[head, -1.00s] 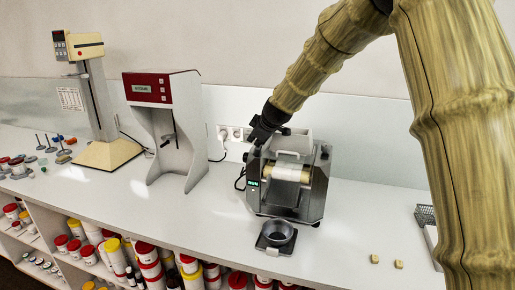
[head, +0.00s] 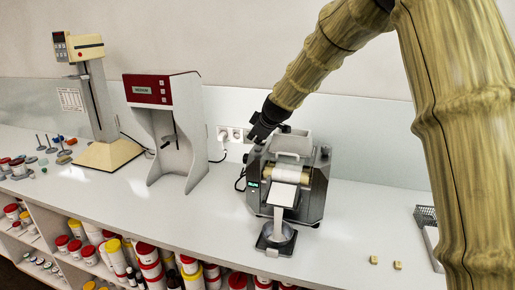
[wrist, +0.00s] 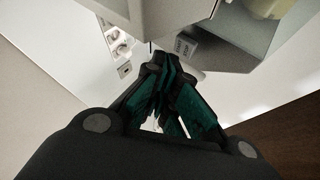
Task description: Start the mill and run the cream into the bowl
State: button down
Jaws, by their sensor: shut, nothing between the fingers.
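The mill (head: 316,190), a dark grey box with pale rollers and a lit green display (head: 253,184), stands on the bench. A flat white strip (head: 284,194) slopes from its rollers to the bowl; I cannot tell whether it is cream or an apron. The grey bowl (head: 275,243) sits on a dark base in front of the mill, and its inside looks pale. My gripper (head: 260,138) is shut and empty at the mill's rear left top corner. In the wrist view my fingertips (wrist: 160,68) point beside a small start/stop label (wrist: 186,47).
A grey stand with a red panel (head: 148,90) and a tall cream-coloured machine (head: 105,150) stand to the left. Sockets (head: 236,134) are on the wall behind. Two small yellowish blocks (head: 374,260) and a wire basket (head: 425,215) lie to the right. The bench between is clear.

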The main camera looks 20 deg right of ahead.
aim_at(256, 148)
jog(key=shift+r+p, duration=1.5)
jog(key=shift+r, duration=1)
